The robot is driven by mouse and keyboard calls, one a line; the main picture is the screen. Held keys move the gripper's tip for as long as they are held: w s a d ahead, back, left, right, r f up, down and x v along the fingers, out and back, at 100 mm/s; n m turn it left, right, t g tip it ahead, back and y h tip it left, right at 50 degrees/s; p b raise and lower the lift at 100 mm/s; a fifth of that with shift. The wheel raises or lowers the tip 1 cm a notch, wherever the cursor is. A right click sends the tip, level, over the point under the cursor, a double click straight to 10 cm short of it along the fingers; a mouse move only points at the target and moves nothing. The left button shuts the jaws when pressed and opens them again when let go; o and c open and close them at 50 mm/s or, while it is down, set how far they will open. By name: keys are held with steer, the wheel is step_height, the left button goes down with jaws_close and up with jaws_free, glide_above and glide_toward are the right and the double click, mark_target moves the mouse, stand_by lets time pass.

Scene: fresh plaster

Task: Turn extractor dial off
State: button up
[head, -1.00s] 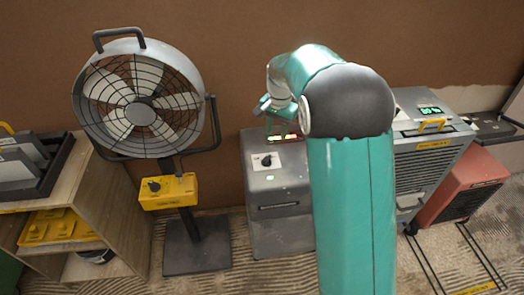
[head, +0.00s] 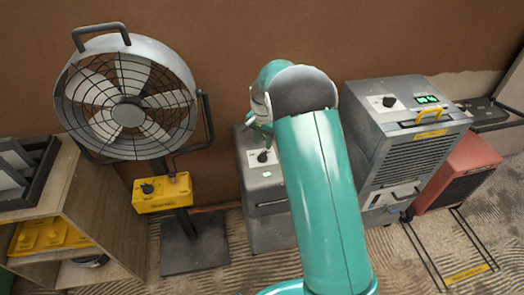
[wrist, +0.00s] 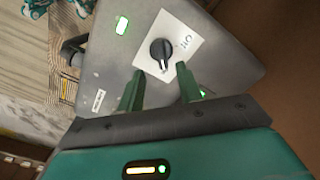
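A black dial (wrist: 162,52) sits on a white plate (wrist: 185,32) on top of a low grey unit (wrist: 225,60), which I take to be the extractor. The dial also shows in the head view (head: 262,156). In the wrist view its pale pointer line points down toward my gripper. My gripper (wrist: 161,88) is open and empty, with its two green fingers apart, just short of the dial and not visibly around it. In the head view my arm hides part of the unit's top. A green light (wrist: 122,25) is lit beside the dial.
A fan (head: 128,110) with a yellow dial box (head: 162,193) stands left of the grey unit. A taller grey machine (head: 415,150) with its own dial (head: 389,101) stands right, beside a red unit (head: 462,172). A wooden shelf (head: 95,205) is at far left. The wall is close behind.

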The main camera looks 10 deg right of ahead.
mark_target(263, 153)
step_height(263, 153, down, 6)
steer(key=shift+w+f, duration=0.1)
jaws_close()
